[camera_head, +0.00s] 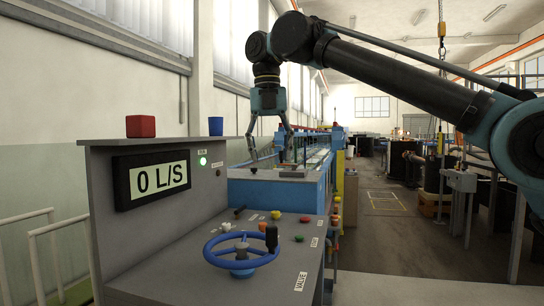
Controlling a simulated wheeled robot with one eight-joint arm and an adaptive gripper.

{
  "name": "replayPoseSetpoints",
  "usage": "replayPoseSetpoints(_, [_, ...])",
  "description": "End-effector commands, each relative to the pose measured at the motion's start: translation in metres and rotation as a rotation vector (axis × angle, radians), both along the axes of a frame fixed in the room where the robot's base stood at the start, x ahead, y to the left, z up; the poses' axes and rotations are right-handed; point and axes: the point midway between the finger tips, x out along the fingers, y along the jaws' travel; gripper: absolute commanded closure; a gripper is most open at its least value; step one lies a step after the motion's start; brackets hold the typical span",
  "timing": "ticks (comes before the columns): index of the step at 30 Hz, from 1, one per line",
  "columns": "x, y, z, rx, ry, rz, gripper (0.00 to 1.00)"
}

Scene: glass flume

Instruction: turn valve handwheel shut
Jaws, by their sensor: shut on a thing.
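My gripper (270,165) points down beyond the console, above the blue flume end, clear of the handwheel. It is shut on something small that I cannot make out.
A red block (141,126) and a blue cup (215,126) stand on the console's top. Small coloured buttons (276,215) sit behind the wheel. The glass flume (318,155) runs away behind.

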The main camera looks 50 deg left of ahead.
Motion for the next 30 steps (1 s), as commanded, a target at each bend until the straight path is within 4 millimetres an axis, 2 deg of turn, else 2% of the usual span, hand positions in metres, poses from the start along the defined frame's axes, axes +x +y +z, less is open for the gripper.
replayPoseSetpoints(1, [-0.001,0.007,-0.009,0.003,0.002,0.000,0.54])
replayPoseSetpoints(6, [0.006,0.007,-0.010,0.001,0.007,-0.005,0.54])
replayPoseSetpoints(8, [0.005,0.006,-0.010,0.000,0.005,-0.007,0.65])
replayPoseSetpoints(12, [-0.006,0.004,-0.017,0.006,-0.034,-0.022,0.97])
replayPoseSetpoints(13, [-0.011,0.002,-0.021,0.009,-0.053,-0.028,1.00])
replayPoseSetpoints(20, [-0.063,-0.015,-0.066,0.102,-0.272,-0.128,1.00])
replayPoseSetpoints(27, [-0.115,-0.050,-0.109,0.309,-0.473,-0.242,1.00])
replayPoseSetpoints(30, [-0.130,-0.066,-0.122,0.406,-0.525,-0.285,1.00])
